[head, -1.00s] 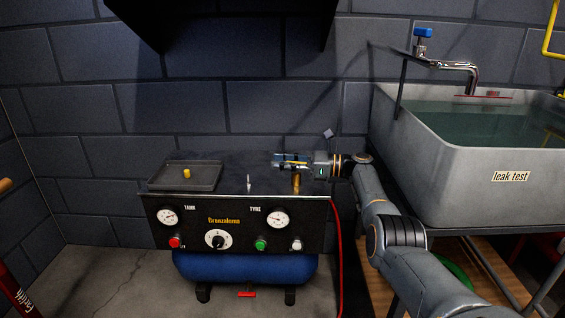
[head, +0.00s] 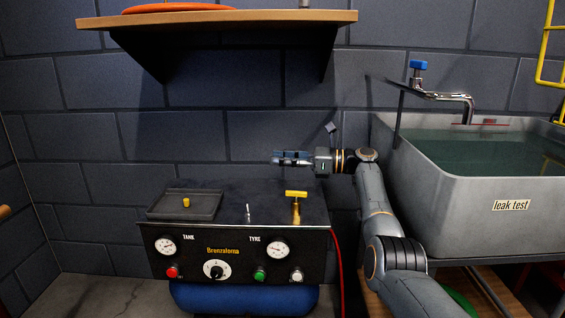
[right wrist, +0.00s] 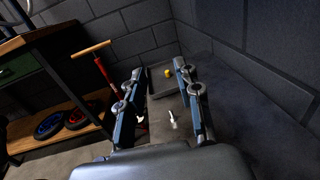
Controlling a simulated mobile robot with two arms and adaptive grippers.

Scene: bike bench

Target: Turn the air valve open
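The air valve (head: 296,203) stands on the right part of the compressor's top. It has a brass body and a yellow T-handle (head: 296,193) that lies crosswise, left to right, in the head view. My right gripper (head: 276,158) is above and a little left of the handle, apart from it, pointing left. In the right wrist view the two fingers of my right gripper (right wrist: 158,97) are spread with nothing between them. The valve does not show in that view. My left gripper is out of view.
The compressor front panel (head: 235,262) has gauges, a knob and buttons. A small silver stem (head: 248,213) and a dark tray (head: 164,208) with a yellow piece (head: 186,202) are left of the valve. A grey sink (head: 480,212) stands right; a wooden shelf (head: 290,17) hangs above.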

